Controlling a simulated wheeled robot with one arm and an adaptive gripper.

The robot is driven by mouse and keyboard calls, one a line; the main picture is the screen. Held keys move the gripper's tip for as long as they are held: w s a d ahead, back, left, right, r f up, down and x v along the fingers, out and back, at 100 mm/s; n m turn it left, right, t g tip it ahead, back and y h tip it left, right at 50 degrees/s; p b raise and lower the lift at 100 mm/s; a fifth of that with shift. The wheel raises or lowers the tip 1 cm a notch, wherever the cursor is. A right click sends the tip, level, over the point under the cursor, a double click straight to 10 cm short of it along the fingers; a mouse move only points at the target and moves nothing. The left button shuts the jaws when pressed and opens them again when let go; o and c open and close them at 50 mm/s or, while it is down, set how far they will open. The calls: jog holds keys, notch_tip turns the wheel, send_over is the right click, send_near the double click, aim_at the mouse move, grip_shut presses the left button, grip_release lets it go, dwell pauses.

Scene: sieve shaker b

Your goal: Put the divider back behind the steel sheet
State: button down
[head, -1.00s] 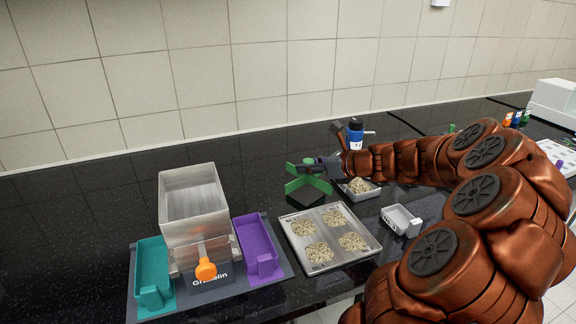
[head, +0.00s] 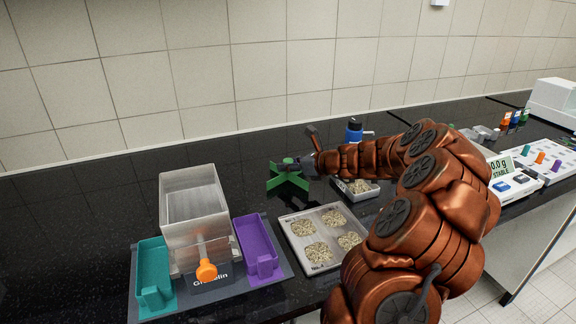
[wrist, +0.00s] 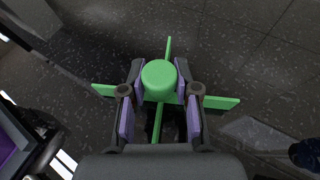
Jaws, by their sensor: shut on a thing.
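The green divider (head: 289,180) has four crossed fins and a round knob. My gripper (head: 306,168) is shut on the knob, which shows between the purple pads in the wrist view (wrist: 159,80). The divider is roughly level, fins down, over the black counter, behind and slightly left of the steel sheet (head: 302,262). It is at or just above the counter; I cannot tell whether it touches. The sheet carries separate piles of pale grain and is clear of the divider.
A sieve shaker (head: 196,215) with an orange knob stands left, between a teal tray (head: 153,272) and a purple tray (head: 256,243). A small grain-filled pan (head: 357,190) and a blue bottle (head: 354,131) are right of the divider. Counter behind and left of the divider is bare.

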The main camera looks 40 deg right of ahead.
jog(key=c, duration=0.8)
grip_release()
jog(key=shift+c, duration=0.2)
jog(key=v, duration=1.2)
jog(key=shift+b, duration=0.35)
jog(key=shift+a, duration=0.1)
